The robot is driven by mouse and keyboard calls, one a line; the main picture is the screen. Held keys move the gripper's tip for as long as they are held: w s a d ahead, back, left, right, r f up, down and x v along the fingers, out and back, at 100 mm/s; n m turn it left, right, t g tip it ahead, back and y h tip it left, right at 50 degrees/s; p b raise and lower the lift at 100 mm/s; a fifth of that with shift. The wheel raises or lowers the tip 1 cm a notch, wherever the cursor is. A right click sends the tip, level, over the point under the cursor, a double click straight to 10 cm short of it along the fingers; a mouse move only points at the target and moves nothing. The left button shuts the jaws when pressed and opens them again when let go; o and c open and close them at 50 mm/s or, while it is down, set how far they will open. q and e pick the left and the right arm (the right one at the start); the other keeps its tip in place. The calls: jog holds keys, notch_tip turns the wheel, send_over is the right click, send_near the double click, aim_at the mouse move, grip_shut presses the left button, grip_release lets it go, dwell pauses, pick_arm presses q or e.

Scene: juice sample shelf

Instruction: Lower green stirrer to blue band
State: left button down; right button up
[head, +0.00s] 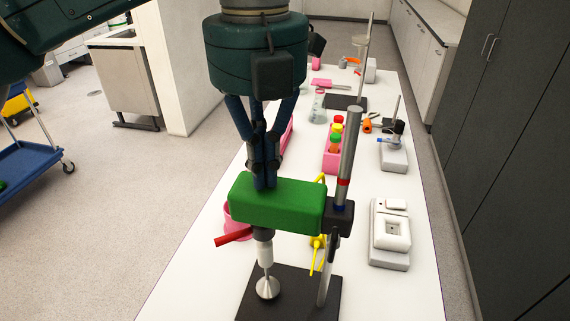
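The green stirrer (278,204) is mounted by a black clamp (338,218) on an upright metal rod (352,145). The blue band (340,207) shows on the rod right at the top of the clamp. A red band (344,182) is higher up. The stirrer's shaft points down to a metal disc (268,287) over the black base plate (290,295). A red handle (233,235) sticks out to the left. My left gripper (265,184) is above the stirrer, fingers together and pointing down at its top; contact is hard to judge. My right gripper is not in view.
On the white table (400,295), a white scale-like device (390,233) stands to the right. A pink rack (333,158) with coloured-cap vials, a flask (318,108) and another stand are behind. Yellow parts (318,240) and a pink container (236,220) are close to the stirrer.

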pick_arm(q)
jog(key=shift+r+p, duration=1.95)
jog(key=shift+r, duration=0.85)
